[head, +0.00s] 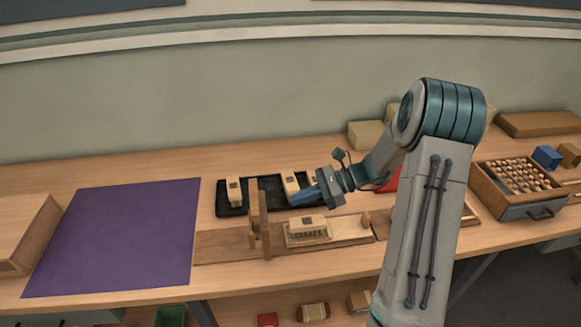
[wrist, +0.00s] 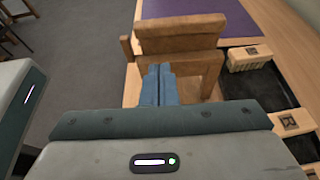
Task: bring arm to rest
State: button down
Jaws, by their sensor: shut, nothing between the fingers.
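My gripper (head: 303,199) is over the workbench in the head view, above the black tray's right part, pointing left toward a wooden upright frame. In the wrist view my gripper (wrist: 158,70) shows its two blue fingers together, with nothing between them. The wooden frame (head: 255,215) stands beyond the fingertips and also shows in the wrist view (wrist: 180,36). I cannot tell whether the fingers touch it. My arm (head: 430,200) reaches from the lower right and hides part of the bench.
A brush block (head: 307,230) lies on the wooden fixture. The black tray (head: 222,208) holds several blocks. A purple mat (head: 120,235) lies at left, bare. A wooden drawer box (head: 520,207) with several small pieces stands at right, beside a blue block (head: 546,156).

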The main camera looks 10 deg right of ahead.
jog(key=s+d+r+n+t+h, duration=0.1)
jog(key=s+r+n+h, duration=0.5)
jog(key=s+n, duration=0.3)
jog(key=s+d+r+n+t+h, duration=0.1)
jog(key=s+r+n+h, duration=0.5)
jog(key=s, duration=0.7)
jog(key=n+t+h, duration=0.1)
jog(key=n+h, duration=0.1)
jog(key=n, duration=0.1)
jog(key=shift+d, duration=0.3)
